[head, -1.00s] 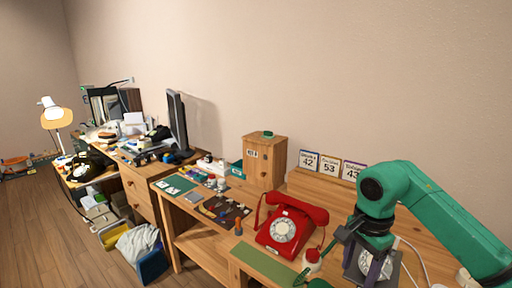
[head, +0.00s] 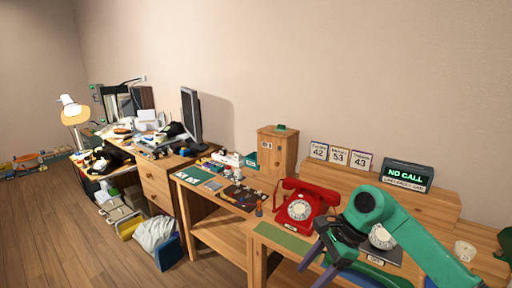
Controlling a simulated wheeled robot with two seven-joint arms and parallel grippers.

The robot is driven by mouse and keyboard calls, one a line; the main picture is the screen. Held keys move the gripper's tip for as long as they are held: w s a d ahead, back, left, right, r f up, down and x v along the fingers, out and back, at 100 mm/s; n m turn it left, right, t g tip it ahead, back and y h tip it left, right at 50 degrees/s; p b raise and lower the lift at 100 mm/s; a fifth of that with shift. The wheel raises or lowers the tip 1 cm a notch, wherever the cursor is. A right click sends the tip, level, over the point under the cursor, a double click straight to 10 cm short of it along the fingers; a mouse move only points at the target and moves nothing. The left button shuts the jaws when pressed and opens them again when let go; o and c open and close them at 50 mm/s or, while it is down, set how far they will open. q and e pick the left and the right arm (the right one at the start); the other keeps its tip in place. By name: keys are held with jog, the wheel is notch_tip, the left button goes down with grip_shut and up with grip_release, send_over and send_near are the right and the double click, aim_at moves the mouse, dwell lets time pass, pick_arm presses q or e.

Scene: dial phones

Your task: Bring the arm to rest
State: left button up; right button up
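My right arm comes in from the right, bent at a green elbow. Its dark gripper (head: 309,277) points down and left at the lower middle, in front of the desk. Its two fingers look apart, with nothing seen between them. The red dial phone (head: 299,208) stands on the desk just beyond the gripper, its handset on top. A second, dark phone with a pale dial (head: 381,238) is partly hidden behind my arm. A sign (head: 407,175) reading "NO CALL" stands on the wooden shelf at the back. My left gripper is not in view.
Three number cards (head: 339,155) reading 42, 53 and 43 lean at the wall beside a wooden box (head: 277,152). A green mat (head: 283,240) lies before the red phone. A cluttered desk with a monitor (head: 191,118) stands left. The floor (head: 70,240) at left is open.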

jog(key=w+a+f+m+y, duration=0.1)
jog(key=w+a+m+y, duration=0.1)
jog(key=a+m+y, duration=0.35)
jog(key=w+f+m+t+y, duration=0.45)
jog(key=w+m+t, duration=0.25)
jog(key=m, duration=0.5)
jog(key=d+f+m+t+h, duration=0.35)
jog(key=d+f+m, duration=0.25)
jog(key=f+m, duration=0.35)
jog(key=d+f+m+t+h, duration=0.3)
jog(key=d+f+m+h, duration=0.2)
jog(key=f+m, duration=0.45)
jog(key=s+d+f+m+g+h, duration=0.3)
jog(key=s+d+f+m, duration=0.15)
jog(key=s+f, duration=0.6)
jog(key=s+d+f+m+g+h, duration=0.35)
jog(key=s+f+m, duration=0.25)
jog(key=s+f, duration=0.5)
jog(key=s+f+m+g, duration=0.2)
jog(key=s+f+m, duration=0.1)
jog(key=s, duration=0.8)
jog(key=s+f+m+g+h, duration=0.1)
jog(key=s+f+m+g, duration=0.2)
jog(key=s, duration=0.9)
notch_tip(320, 180, down, 4)
jog(key=shift+s+r+m, duration=0.25)
jog(key=shift+s+m, duration=0.05)
jog(key=shift+w+a, duration=0.1)
